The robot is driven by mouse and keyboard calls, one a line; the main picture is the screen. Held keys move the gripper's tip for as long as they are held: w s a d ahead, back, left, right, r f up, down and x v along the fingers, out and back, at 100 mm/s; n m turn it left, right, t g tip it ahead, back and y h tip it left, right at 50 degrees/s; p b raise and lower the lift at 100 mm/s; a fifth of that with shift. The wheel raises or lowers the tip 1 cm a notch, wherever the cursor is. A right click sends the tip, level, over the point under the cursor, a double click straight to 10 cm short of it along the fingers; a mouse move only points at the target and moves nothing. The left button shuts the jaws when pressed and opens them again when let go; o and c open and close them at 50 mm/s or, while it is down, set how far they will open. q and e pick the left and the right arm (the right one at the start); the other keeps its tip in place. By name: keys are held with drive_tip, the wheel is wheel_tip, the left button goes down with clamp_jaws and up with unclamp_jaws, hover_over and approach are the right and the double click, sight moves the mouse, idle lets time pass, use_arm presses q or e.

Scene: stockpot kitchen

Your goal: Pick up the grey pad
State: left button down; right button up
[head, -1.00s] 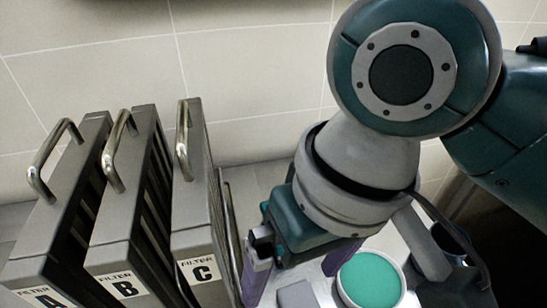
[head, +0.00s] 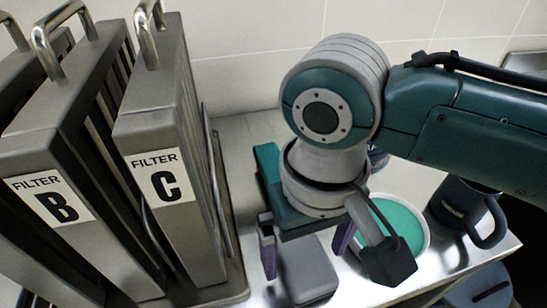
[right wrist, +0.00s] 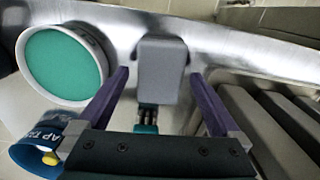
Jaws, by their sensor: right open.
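The grey pad (head: 308,272) lies flat on the metal counter, right of the filter rack in the head view. In the right wrist view the grey pad (right wrist: 163,68) is near the centre. My right gripper (head: 305,250) is open and empty, pointing down at the pad, with one purple finger toward each side of it. In the right wrist view the right gripper (right wrist: 160,77) has its fingertips to the left and right of the pad, apart from it. I cannot tell how high the fingertips are above the counter. My left gripper is not in view.
Filter C (head: 165,150) and filter B (head: 65,170) stand in a rack close on the left. A white dish with green contents (head: 408,225) sits right of the pad. A dark blue mug (head: 462,212) stands farther right. A tiled wall (head: 255,40) closes the back.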

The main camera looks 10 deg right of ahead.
sight(306, 257)
wheel_tip(306, 257, down, 2)
drive_tip(key=shift+f, duration=0.1)
drive_tip(key=c, duration=1.3)
drive_tip(key=shift+r, duration=0.2)
wheel_tip(306, 257, up, 20)
drive_tip(key=p, duration=0.5)
drive_tip(key=shift+p, duration=0.3)
drive_tip(key=shift+f, duration=0.15)
